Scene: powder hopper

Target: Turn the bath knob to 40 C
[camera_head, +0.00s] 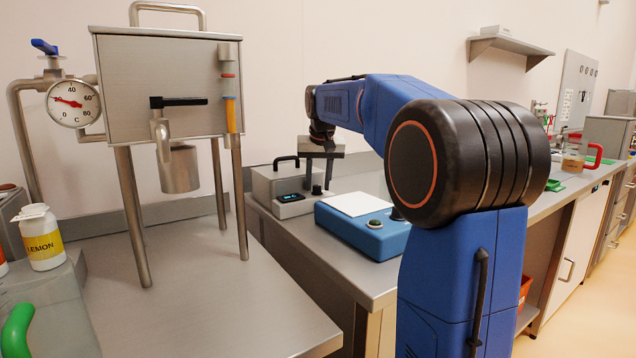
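The bath (262,184) is a grey box with a black lid handle, standing on the steel bench against the wall. Its front has a small dark display (289,197) with a lit reading too small to read. The dark bath knob (317,189) sits to the right of the display. My gripper (318,184) points down over the knob from above. Its two dark fingers stand apart with a gap between them, and their tips are at about the knob's height in the picture. I cannot tell whether they touch it. The knob's pointer and scale do not show.
A blue device (365,238) with a white top plate stands right beside the bath. A steel hopper (160,85) on legs stands left, with a dial gauge (73,103) and a lemon bottle (40,238). My blue arm hides part of the bench.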

